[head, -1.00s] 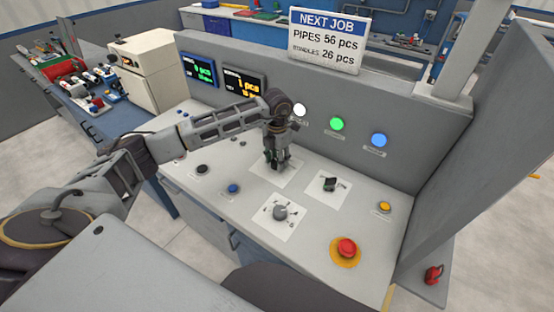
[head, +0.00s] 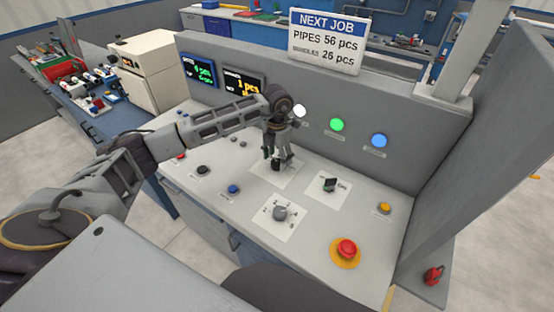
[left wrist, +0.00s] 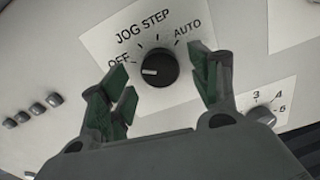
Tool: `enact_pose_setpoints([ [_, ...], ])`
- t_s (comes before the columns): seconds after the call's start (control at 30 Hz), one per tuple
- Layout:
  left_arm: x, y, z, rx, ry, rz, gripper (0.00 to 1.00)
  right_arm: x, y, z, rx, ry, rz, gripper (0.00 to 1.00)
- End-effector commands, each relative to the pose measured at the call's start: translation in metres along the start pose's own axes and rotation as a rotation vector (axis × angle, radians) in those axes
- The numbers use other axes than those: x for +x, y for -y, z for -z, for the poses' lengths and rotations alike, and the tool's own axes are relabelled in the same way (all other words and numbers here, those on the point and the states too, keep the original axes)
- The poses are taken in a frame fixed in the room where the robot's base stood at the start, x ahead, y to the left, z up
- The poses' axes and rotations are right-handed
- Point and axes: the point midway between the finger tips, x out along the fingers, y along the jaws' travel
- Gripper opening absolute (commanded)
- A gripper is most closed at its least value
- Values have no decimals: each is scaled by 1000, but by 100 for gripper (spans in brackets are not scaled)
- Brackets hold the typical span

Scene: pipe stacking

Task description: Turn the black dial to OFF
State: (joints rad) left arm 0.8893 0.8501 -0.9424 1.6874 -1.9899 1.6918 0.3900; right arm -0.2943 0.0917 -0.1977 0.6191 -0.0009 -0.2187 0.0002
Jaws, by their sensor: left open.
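The black dial (left wrist: 157,68) sits on a white plate marked OFF, JOG, STEP and AUTO in the left wrist view. Its white mark points left, towards the OFF side. In the head view the dial (head: 276,166) shows just below my left gripper (head: 278,154). The left gripper is open, with its green-padded fingers (left wrist: 166,90) apart on either side of the dial. In the left wrist view I see gaps between the fingers and the dial. My right gripper is not in view.
A grey numbered dial (head: 280,213), a black switch (head: 329,184), a blue button (head: 234,188) and a red button (head: 346,248) stand on the same panel. A grey upright wall with lit lamps (head: 337,125) rises behind. Bare panel lies between the controls.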

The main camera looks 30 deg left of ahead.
Motion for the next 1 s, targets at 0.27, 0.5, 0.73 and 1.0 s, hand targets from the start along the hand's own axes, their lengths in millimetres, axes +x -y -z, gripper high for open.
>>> enact_pose_setpoints([
  [0.27, -37, 0, 0, 0, 2, -1, 62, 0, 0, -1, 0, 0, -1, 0],
  [0.5, -73, 0, -1, -1, 3, -2, 62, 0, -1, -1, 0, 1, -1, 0],
  [0.73, -98, 0, 0, -1, 1, -1, 62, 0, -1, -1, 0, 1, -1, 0],
  [1.0, -106, 0, 0, -1, 0, -1, 62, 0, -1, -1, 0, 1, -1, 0],
])
